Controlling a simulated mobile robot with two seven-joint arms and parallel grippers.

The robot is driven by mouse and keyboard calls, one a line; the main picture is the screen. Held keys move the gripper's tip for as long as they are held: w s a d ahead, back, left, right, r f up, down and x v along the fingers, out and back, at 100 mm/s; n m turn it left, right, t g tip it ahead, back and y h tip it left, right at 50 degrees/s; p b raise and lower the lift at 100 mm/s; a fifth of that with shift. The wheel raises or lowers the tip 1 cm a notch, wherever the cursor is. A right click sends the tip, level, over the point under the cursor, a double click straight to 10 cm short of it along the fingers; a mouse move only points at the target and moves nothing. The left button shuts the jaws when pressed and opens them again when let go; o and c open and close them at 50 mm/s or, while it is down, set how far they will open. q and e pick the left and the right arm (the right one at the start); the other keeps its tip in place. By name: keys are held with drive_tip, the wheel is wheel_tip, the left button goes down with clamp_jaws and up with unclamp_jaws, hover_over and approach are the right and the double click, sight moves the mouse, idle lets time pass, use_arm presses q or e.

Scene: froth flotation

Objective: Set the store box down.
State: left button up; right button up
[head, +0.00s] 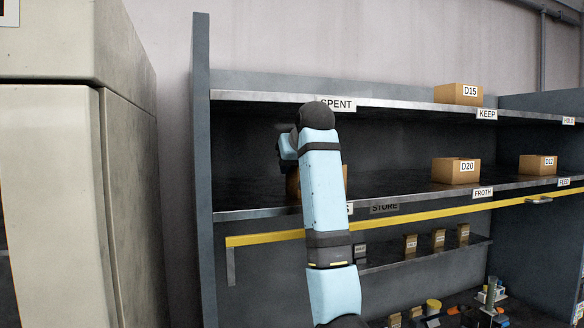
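A brown box (293,185) is on or just above the middle shelf (255,200), mostly hidden behind my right arm. Slivers of it show on both sides of the arm. I cannot tell whether it touches the shelf. My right gripper (287,152) is at the box's side of the arm, above the box. Its fingers are hidden, so I cannot see whether they grip the box. My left gripper is not in view.
Box D20 (456,171) and another box (538,165) stand further right on the middle shelf. Box D15 (458,95) stands on the upper shelf. A yellow rail (430,215) runs below the middle shelf. Small brown blocks (438,238) stand lower. A beige cabinet (55,180) is at left.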

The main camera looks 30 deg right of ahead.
drive_tip(key=b+v, duration=0.1)
drive_tip(key=v, duration=0.3)
drive_tip(key=shift+s+r+b, duration=0.15)
drive_tip(key=shift+s+b, duration=0.15)
drive_tip(key=shift+b, duration=0.1)
drive_tip(key=p+v, duration=0.1)
drive_tip(key=v, duration=0.1)
drive_tip(key=shift+a+r, duration=0.2)
drive_tip(key=shift+r, duration=0.15)
drive_tip(key=shift+s+d, duration=0.15)
drive_tip(key=shift+s, duration=0.1)
drive_tip(key=shift+f, duration=0.1)
